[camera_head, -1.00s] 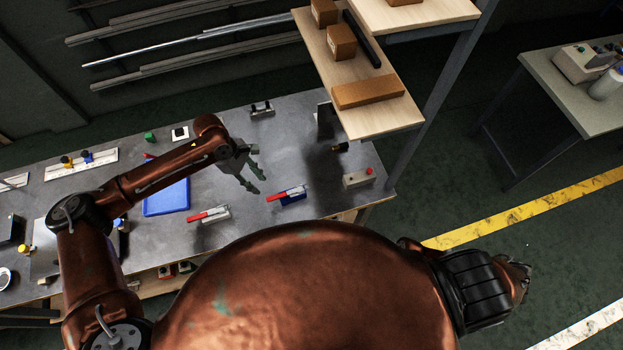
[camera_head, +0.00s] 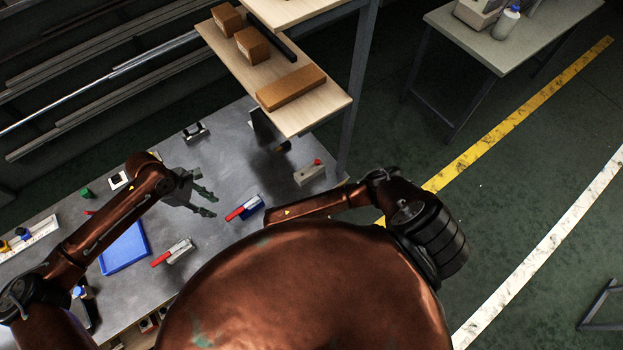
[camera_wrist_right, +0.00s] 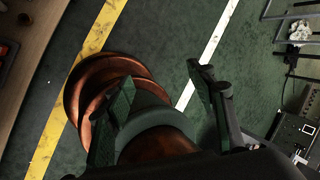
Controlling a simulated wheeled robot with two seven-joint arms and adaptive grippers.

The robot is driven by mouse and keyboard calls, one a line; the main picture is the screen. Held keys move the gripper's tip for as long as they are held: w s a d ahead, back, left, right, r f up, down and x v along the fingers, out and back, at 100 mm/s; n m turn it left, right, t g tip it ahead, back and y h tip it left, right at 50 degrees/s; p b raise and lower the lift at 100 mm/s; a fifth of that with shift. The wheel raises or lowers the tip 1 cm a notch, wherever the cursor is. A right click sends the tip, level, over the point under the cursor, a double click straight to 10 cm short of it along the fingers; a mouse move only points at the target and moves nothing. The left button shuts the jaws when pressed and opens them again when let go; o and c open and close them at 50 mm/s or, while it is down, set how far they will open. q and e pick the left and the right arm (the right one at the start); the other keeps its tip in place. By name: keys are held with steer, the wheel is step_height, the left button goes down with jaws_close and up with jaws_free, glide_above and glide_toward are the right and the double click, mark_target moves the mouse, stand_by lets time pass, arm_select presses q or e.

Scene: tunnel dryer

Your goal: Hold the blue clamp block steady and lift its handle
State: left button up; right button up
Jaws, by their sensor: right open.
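The blue clamp block (camera_head: 252,212) sits on the grey metal bench, with its red handle (camera_head: 235,214) lying low and pointing to the lower left. My left gripper (camera_head: 211,205) is open and empty, up and left of the block in the head view, its fingers pointing right. They appear apart from the block. My right gripper (camera_wrist_right: 162,75) is open and empty in the right wrist view, over the green floor, with a copper part of my body behind it. It is hidden in the head view, where my right forearm shows right of the block.
A second, grey clamp (camera_head: 178,250) with a red handle lies lower left of the blue one. A grey box with a red button (camera_head: 310,173) stands to the right. A wooden shelf (camera_head: 318,112) overhangs the bench's back right.

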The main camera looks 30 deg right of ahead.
mark_target(256, 199)
steer(key=w+a+r+t, duration=0.1)
steer(key=w+a+r, duration=0.3)
steer(key=w, duration=0.2)
steer(key=w+a+r+n+t+y, duration=0.1)
steer(key=w+a+r+t, duration=0.1)
steer(key=w+a+r, duration=0.2)
steer(key=w+a+r+n+t, duration=0.1)
steer(key=w+a+r, duration=0.3)
steer(key=w, duration=0.4)
steer(key=shift+a+r+t+y, duration=0.15)
steer(key=shift+r+t+y, duration=0.25)
steer(key=shift+t, duration=0.2)
steer(key=w+d+r+m+y, duration=0.1)
steer(key=w+m, duration=0.2)
steer(key=w+d+r+m+g+y, duration=0.1)
steer(key=w+m, duration=0.2)
steer(key=m, duration=0.1)
steer(key=w+d+r+m+g+y, duration=0.1)
steer(key=w+m, duration=0.2)
steer(key=shift+w+d+r+m, duration=0.1)
steer(key=shift+w+d+m, duration=0.15)
steer(key=shift+w+m, duration=0.2)
steer(key=shift+m, duration=0.15)
steer(key=shift+f, duration=3.75)
steer(key=shift+c, duration=0.5)
jaws_close()
arm_select(q)
steer(key=shift+o, duration=0.3)
